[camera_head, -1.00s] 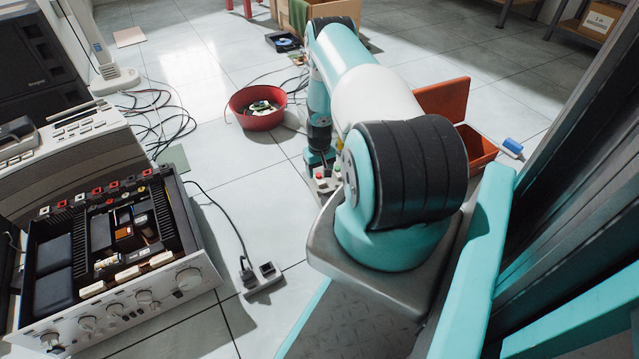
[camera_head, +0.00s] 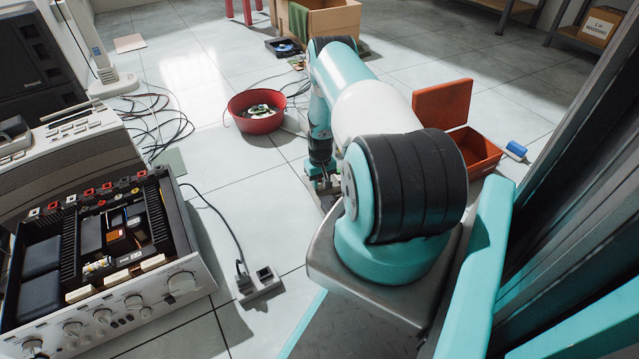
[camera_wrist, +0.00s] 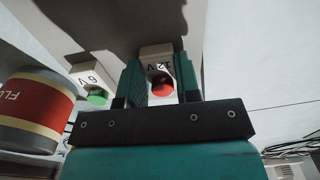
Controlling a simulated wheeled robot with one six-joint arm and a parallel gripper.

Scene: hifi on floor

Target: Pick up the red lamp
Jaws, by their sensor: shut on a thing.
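The red lamp (camera_wrist: 162,85) shows in the wrist view as a red dome on a small pale block marked "12 V" (camera_wrist: 156,58). My gripper (camera_wrist: 160,75) has one teal finger on each side of this block and is shut on it. In the head view my gripper (camera_head: 322,180) is low near the floor, and my arm hides most of what it holds. A green lamp (camera_wrist: 97,97) on a pale block marked "6 V" stands just left of my gripper in the wrist view.
A can with a red label (camera_wrist: 35,110) stands at the left in the wrist view. A red bowl (camera_head: 258,122), an open orange toolbox (camera_head: 468,150), an opened amplifier (camera_head: 110,260) and a power socket (camera_head: 258,284) lie around the arm.

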